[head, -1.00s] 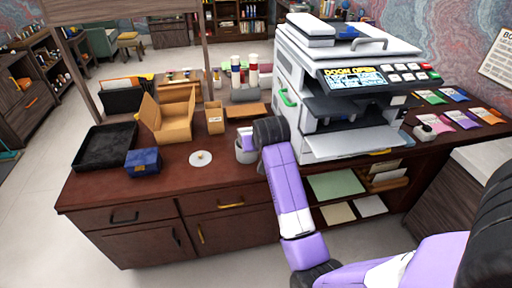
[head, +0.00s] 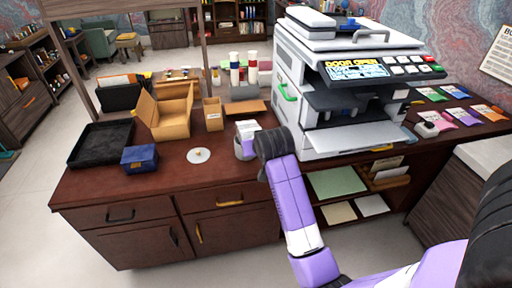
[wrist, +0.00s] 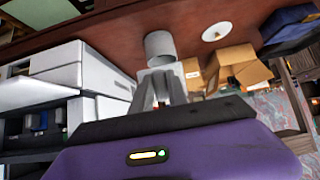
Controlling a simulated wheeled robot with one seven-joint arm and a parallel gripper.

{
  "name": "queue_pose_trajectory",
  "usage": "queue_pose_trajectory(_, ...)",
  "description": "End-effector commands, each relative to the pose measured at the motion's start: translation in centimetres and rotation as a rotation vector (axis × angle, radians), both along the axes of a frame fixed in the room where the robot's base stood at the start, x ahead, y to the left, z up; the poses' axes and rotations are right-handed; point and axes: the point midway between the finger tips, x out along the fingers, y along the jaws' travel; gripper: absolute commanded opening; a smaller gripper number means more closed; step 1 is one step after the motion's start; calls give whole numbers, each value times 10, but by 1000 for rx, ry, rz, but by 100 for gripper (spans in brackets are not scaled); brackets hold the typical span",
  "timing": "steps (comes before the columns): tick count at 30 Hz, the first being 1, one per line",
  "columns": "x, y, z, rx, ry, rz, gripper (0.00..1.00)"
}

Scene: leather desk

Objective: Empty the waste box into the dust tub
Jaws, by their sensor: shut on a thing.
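My gripper (wrist: 160,88) is shut on a small pale grey box, likely the waste box (wrist: 160,76), which shows between its fingers in the wrist view. In the head view, the pale box (head: 247,127) is just left of my dark wrist, at the rim of a grey round tub, likely the dust tub (head: 241,150). The tub stands on the desk near its front edge and also shows in the wrist view (wrist: 160,44), just beyond the box. My wrist hides part of both in the head view. I cannot tell whether they touch, or what is inside either.
A white disc (head: 199,155), blue box (head: 139,158) and black tray (head: 101,145) lie to the left on the desk (head: 165,182). An open cardboard box (head: 170,118) and small tan bin (head: 213,114) stand behind. A large printer (head: 345,95) stands close on the right.

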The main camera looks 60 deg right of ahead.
Motion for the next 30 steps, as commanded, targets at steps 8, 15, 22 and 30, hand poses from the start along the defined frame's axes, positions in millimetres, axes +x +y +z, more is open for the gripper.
queue_pose_trajectory(8, -2, 2, -5, -27, -23, 0, 0)
queue_pose_trajectory(15, -3, 4, -8, -47, -40, 0, 0)
queue_pose_trajectory(22, -4, 4, -7, -55, -48, 0, 0)
queue_pose_trajectory(30, -4, 4, -7, -54, -48, 0, 0)
